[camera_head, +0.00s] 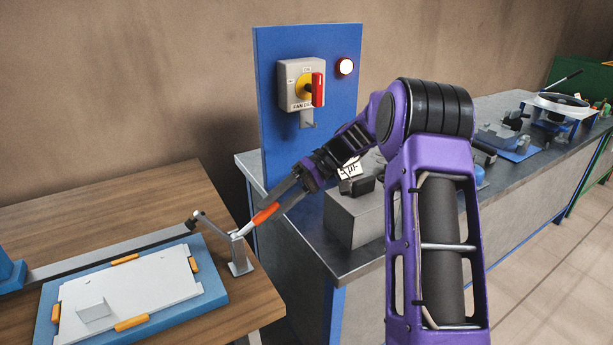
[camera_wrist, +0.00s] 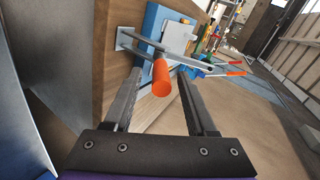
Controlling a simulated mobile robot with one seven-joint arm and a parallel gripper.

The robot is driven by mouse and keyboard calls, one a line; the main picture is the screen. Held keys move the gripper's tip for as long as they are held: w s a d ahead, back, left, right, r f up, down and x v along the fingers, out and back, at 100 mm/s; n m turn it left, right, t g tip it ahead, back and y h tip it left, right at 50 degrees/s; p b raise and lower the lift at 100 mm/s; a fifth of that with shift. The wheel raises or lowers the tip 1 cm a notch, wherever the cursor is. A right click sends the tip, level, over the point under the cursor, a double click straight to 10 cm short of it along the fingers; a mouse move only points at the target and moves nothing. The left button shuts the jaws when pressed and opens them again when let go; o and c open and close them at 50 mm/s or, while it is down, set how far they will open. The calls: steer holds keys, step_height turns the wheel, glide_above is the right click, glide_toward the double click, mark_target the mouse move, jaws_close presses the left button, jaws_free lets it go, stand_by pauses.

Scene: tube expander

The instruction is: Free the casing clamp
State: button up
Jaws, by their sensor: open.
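The casing clamp (camera_head: 239,257) is a grey metal bracket at the right edge of the wooden bench. Its arm reaches left to a dark tip (camera_head: 192,223). Its orange-gripped handle (camera_head: 266,214) slants up and right toward my gripper (camera_head: 283,196). In the wrist view the orange handle (camera_wrist: 160,79) lies between the two dark fingers of my gripper (camera_wrist: 159,90), with visible gaps on both sides. The fingers are open. A pale flat casing part (camera_head: 135,290) lies on a blue fixture (camera_head: 210,287), left of the clamp. Whether the clamp tip touches anything is unclear.
A blue panel (camera_head: 272,85) with a red rotary switch (camera_head: 317,89) and lit lamp (camera_head: 345,66) stands behind my arm. A grey box (camera_head: 352,218) sits on the metal bench. A flat grey bar (camera_head: 110,256) crosses the wooden bench (camera_head: 130,205).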

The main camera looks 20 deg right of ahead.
steer(key=p+v, duration=0.1)
steer(key=v, duration=1.3)
steer(key=shift+d+p, duration=0.25)
steer(key=shift+p, duration=0.1)
steer(key=shift+r, duration=0.15)
